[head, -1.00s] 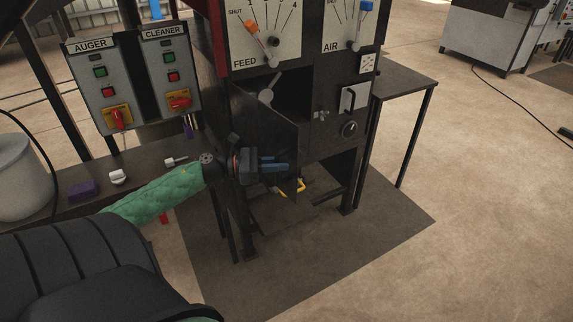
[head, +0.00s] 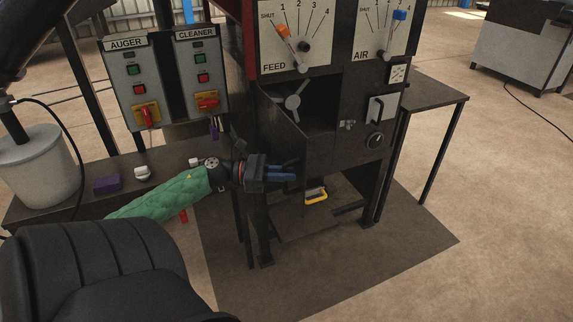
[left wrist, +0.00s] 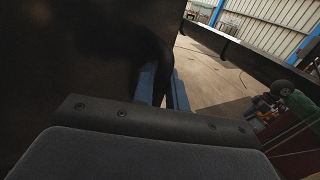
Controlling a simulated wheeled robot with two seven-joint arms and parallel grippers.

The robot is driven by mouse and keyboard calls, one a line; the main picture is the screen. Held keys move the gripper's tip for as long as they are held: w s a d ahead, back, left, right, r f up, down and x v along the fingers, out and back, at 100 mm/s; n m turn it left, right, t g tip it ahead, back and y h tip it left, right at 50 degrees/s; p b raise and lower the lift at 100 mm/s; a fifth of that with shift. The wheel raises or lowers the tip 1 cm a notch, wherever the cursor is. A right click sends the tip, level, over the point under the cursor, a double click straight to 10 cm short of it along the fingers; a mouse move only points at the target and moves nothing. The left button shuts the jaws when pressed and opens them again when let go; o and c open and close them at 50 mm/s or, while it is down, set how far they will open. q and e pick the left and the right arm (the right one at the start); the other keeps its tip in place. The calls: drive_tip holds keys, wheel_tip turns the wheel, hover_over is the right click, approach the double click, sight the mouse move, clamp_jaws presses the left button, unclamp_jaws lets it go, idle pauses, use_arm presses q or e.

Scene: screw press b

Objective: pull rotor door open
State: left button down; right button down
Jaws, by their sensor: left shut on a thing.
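The rotor door (head: 279,132) is a dark metal panel on the front of the black press. It stands swung out, apart from its opening. A grey spoked rotor (head: 293,102) shows inside the opening behind it. My left gripper (head: 288,174) is at the lower part of the door, with its blue fingers pointing right. In the left wrist view, the blue fingers (left wrist: 164,88) are closed around a dark curved piece beside a dark panel, which looks like the door's handle. The exact contact is hard to see in the shade. My right gripper is not in view.
The FEED dial (head: 295,36) and AIR dial (head: 383,30) are above the opening. The AUGER and CLEANER switch boxes (head: 121,82) stand left, above a bench (head: 62,199) with a white bucket (head: 38,166). A side table (head: 432,92) stands right.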

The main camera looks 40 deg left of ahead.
use_arm(q)
drive_tip(key=c, duration=1.8)
unclamp_jaws()
drive_tip(key=shift+o, duration=0.2)
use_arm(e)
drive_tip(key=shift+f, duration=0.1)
